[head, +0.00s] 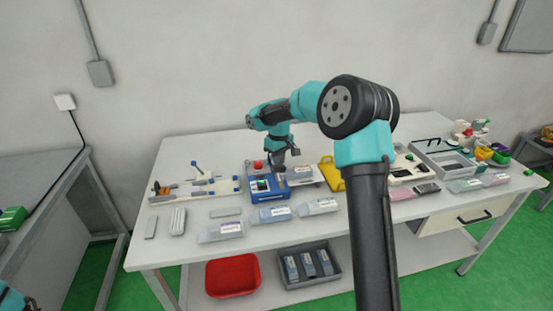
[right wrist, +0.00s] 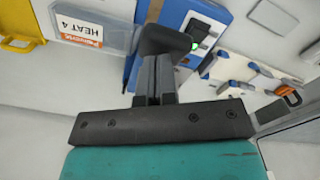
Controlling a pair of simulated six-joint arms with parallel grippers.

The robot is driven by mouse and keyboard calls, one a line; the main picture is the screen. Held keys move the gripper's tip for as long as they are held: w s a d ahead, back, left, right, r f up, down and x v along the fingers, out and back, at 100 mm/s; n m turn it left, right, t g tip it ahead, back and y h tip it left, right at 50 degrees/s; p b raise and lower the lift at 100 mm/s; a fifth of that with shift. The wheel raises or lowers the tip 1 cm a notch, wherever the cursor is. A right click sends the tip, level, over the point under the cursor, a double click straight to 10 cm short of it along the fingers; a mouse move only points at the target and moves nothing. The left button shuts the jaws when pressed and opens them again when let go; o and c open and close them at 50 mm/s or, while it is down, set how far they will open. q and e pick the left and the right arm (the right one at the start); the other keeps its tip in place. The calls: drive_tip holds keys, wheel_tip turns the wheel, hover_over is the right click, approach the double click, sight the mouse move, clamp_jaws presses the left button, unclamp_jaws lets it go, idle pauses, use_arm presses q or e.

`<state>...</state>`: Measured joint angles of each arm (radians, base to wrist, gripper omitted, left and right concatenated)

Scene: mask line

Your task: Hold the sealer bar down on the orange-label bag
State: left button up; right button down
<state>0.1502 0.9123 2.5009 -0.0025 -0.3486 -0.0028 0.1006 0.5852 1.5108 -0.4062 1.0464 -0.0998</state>
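The blue sealer (head: 262,188) stands on the white table, with a green light showing in the right wrist view (right wrist: 195,46). The orange-label bag (right wrist: 88,32), marked HEAT 4, lies against the sealer's side; in the head view it is the pale bag (head: 300,173) right of the sealer. My right gripper (head: 279,167) is over the sealer, pointing down. In the right wrist view its fingers (right wrist: 154,70) are together, at the dark sealer bar (right wrist: 165,40); whether they press it is unclear. My left gripper (head: 29,303) barely shows at the bottom left corner.
Several bags (head: 271,214) lie along the front edge. A red bin (head: 232,276) and a grey crate (head: 308,264) sit on the shelf below. My right arm crosses the table front.

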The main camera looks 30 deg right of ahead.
drive_tip(key=shift+w+r, duration=0.15)
drive_tip(key=shift+r, duration=0.7)
drive_tip(key=shift+w+r, duration=0.1)
drive_tip(key=shift+r, duration=0.75)
drive_tip(key=shift+r, duration=0.15)
wheel_tip(320, 180, up, 5)
drive_tip(key=shift+f, duration=0.1)
